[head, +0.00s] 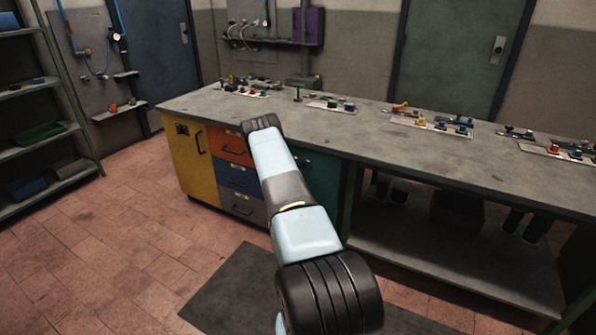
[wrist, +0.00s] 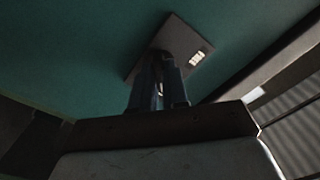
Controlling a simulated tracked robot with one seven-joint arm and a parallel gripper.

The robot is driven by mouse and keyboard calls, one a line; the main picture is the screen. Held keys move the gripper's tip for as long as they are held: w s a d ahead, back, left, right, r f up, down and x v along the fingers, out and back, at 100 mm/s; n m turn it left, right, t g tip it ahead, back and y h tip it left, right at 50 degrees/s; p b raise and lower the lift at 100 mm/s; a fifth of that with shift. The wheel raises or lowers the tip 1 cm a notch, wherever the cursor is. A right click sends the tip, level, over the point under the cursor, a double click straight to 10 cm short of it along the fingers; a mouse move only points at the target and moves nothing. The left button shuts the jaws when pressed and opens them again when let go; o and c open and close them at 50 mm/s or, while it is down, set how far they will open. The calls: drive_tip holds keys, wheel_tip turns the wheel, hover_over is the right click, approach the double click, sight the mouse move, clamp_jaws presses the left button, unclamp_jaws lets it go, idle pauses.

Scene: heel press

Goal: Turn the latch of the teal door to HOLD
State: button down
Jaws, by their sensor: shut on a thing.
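The teal door (head: 324,178) is in the bench front in the head view, partly hidden behind my arm. It fills most of the wrist view (wrist: 70,55), seen at a steep angle. A dark square plate (wrist: 178,33) with a small pale label is on the door. My gripper (wrist: 160,62) is at this plate, its two dark fingers close together and shut on the latch. The fingers cover the latch, so its angle and the words on the label cannot be read.
The grey bench top (head: 380,160) carries several small parts along its back. A yellow door (head: 187,160) and a stack of drawers (head: 235,177) are left of the teal door. An open shelf bay is to the right. A dark mat (head: 235,290) lies on the tiled floor.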

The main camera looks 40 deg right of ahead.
drive_tip(key=shift+w+a+f, duration=0.1)
drive_tip(key=shift+w+a, duration=0.1)
drive_tip(key=shift+a, duration=0.05)
idle(0.3)
drive_tip(key=c, duration=1.4)
unclamp_jaws()
drive_tip(key=shift+o, duration=1.3)
drive_tip(key=shift+s+d, duration=0.1)
drive_tip(key=shift+d, duration=0.05)
drive_tip(key=v, duration=1.4)
drive_tip(key=shift+d, duration=0.1)
